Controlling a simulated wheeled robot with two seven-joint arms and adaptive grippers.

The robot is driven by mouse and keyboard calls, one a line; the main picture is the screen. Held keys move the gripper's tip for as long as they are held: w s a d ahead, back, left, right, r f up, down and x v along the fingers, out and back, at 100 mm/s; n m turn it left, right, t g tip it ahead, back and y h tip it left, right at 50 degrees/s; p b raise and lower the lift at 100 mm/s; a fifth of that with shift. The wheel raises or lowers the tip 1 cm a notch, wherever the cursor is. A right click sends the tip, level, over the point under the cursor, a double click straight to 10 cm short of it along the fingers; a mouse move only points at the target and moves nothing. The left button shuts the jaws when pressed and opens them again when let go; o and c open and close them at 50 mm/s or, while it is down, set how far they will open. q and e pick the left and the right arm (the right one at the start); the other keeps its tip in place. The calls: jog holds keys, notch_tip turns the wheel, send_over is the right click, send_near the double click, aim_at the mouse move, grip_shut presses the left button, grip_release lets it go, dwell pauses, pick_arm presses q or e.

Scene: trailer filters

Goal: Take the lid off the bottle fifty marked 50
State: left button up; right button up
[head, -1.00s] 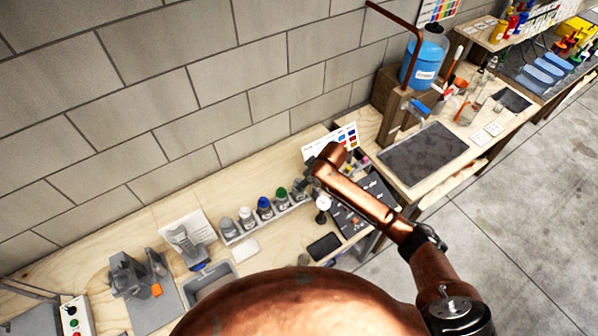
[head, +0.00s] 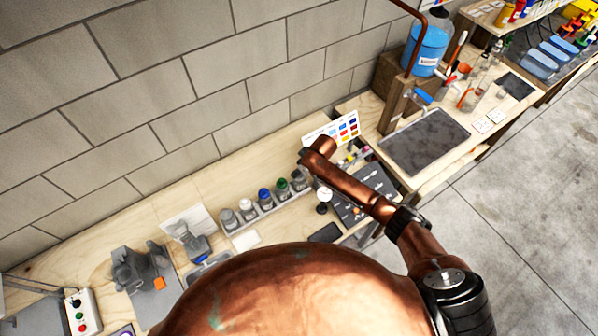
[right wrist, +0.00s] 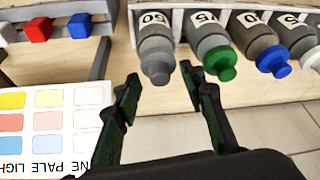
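The bottle marked 50 (right wrist: 155,38) has a grey lid (right wrist: 157,66) and stands at the left end of a bottle row in the right wrist view. In the head view this grey bottle (head: 298,181) is at the row's right end, next to the green-lidded one. My right gripper (right wrist: 160,82) is open and empty. Its fingers are on either side of the grey lid in the picture; I cannot tell how far apart in depth they are. In the head view the gripper is hardly distinguishable at the arm's end. My left gripper is not in view.
A green-lidded bottle (right wrist: 210,45) stands close beside, then a blue-lidded (right wrist: 262,45) and a white-lidded one (right wrist: 297,35). A block wall (head: 150,90) is behind.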

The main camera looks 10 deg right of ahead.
jog(key=shift+c, duration=0.5)
jog(key=c, duration=0.7)
jog(key=shift+c, duration=0.2)
